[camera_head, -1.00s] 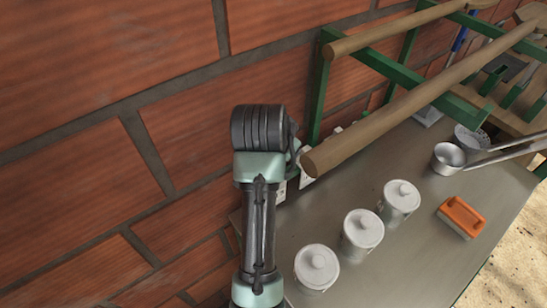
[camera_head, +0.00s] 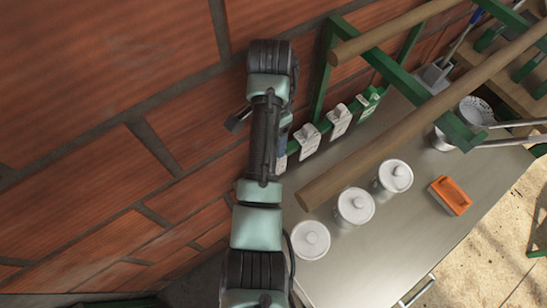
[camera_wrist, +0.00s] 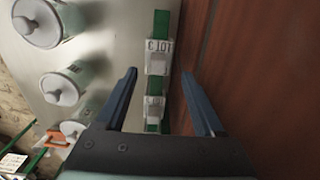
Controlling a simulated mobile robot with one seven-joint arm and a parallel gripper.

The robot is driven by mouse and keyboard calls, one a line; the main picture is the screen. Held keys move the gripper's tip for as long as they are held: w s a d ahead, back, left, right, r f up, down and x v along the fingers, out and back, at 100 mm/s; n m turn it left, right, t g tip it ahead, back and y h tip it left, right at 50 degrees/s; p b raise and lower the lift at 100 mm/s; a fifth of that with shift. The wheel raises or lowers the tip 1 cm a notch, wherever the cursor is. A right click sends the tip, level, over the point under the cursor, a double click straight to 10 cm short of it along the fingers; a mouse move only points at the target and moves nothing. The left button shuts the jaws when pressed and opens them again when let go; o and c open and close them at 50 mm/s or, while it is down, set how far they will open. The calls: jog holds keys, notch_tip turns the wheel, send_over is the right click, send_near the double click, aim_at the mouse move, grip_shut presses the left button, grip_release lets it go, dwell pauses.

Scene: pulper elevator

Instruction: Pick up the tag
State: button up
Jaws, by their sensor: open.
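White tags hang in a row on a green rail along the brick wall. In the wrist view one tag (camera_wrist: 158,58) with dark lettering sits just beyond my fingertips. A second tag (camera_wrist: 154,108) lies between the fingers in the picture. My gripper (camera_wrist: 158,74) is open, with its two blue fingers on either side of the rail and nothing held. In the head view tags show at the rail, a near tag (camera_head: 307,140) and a middle tag (camera_head: 340,122). My arm hides most of the gripper and part of the rail there.
A metal table (camera_head: 375,245) carries several lidded white canisters, one nearest canister (camera_head: 311,240), and an orange-backed brush (camera_head: 450,196). A wooden pole (camera_head: 400,137) on a green frame runs above the table, close right of my arm. The brick wall (camera_head: 110,120) is at left.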

jog(key=f+p, duration=0.1)
jog(key=f, duration=0.7)
jog(key=shift+s+f, duration=0.1)
jog(key=shift+s, duration=0.1)
grip_shut()
